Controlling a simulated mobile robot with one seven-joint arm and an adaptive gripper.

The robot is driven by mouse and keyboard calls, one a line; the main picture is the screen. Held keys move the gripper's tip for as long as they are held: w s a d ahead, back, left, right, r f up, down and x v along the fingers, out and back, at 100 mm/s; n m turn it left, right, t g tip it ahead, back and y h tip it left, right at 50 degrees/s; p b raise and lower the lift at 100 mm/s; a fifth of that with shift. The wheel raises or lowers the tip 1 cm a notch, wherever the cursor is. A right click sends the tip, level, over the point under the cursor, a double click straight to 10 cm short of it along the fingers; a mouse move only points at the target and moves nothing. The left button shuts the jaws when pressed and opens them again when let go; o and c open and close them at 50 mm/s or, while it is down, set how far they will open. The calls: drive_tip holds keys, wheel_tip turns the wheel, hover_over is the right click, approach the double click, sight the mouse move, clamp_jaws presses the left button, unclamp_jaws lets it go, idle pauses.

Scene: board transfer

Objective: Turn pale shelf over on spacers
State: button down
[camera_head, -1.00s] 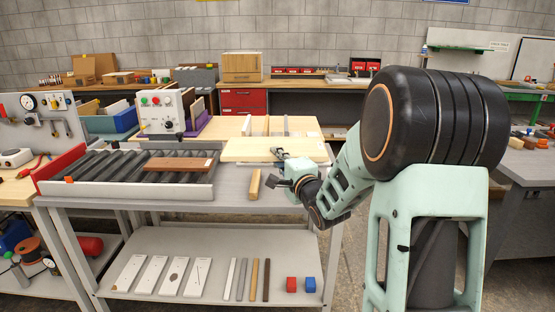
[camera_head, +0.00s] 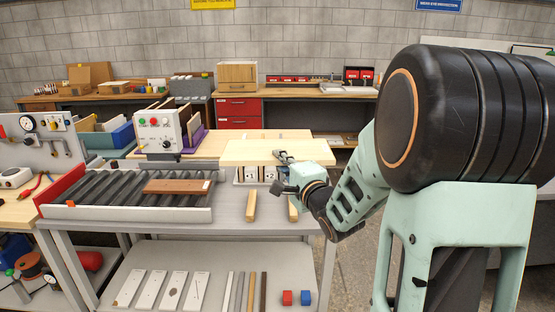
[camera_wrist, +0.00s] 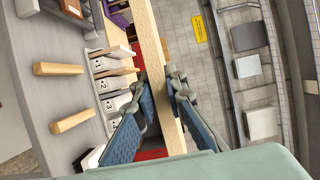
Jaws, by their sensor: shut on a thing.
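The pale shelf (camera_head: 255,151) is a light wooden board held roughly level above the grey table in the head view. My gripper (camera_head: 284,158) is shut on its near edge. In the wrist view the shelf (camera_wrist: 152,48) shows edge-on as a long pale strip between the two blue-padded fingers of my gripper (camera_wrist: 160,88). Two wooden spacers lie on the table in front of and below the shelf, apart from each other: the left spacer (camera_head: 251,206) and the right spacer (camera_head: 293,208), the latter partly hidden by my gripper. Both spacers are bare.
A roller conveyor (camera_head: 100,178) carries a brown board (camera_head: 178,187) on the left. A control box (camera_head: 160,132) stands behind it. Numbered slots (camera_wrist: 112,84) sit behind the spacers, below the shelf. A lower shelf holds several white plates, strips and two small blocks.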

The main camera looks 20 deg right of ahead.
drive_tip(key=r+p, duration=0.1)
drive_tip(key=s+r+p, duration=0.1)
drive_tip(key=r, duration=0.2)
drive_tip(key=shift+s+d+r+p, duration=0.15)
drive_tip(key=shift+s+p, duration=0.25)
drive_tip(key=m+p, duration=0.3)
drive_tip(key=m, duration=0.3)
drive_tip(key=m+p, duration=0.3)
drive_tip(key=m, duration=0.2)
drive_tip(key=m+p, duration=0.3)
drive_tip(key=m, duration=0.3)
drive_tip(key=shift+s+d+r+m, duration=0.1)
drive_tip(key=shift+s+r+m, duration=0.1)
drive_tip(key=shift+s+m, duration=0.15)
drive_tip(key=shift+r, duration=0.15)
drive_tip(key=shift+m, duration=0.25)
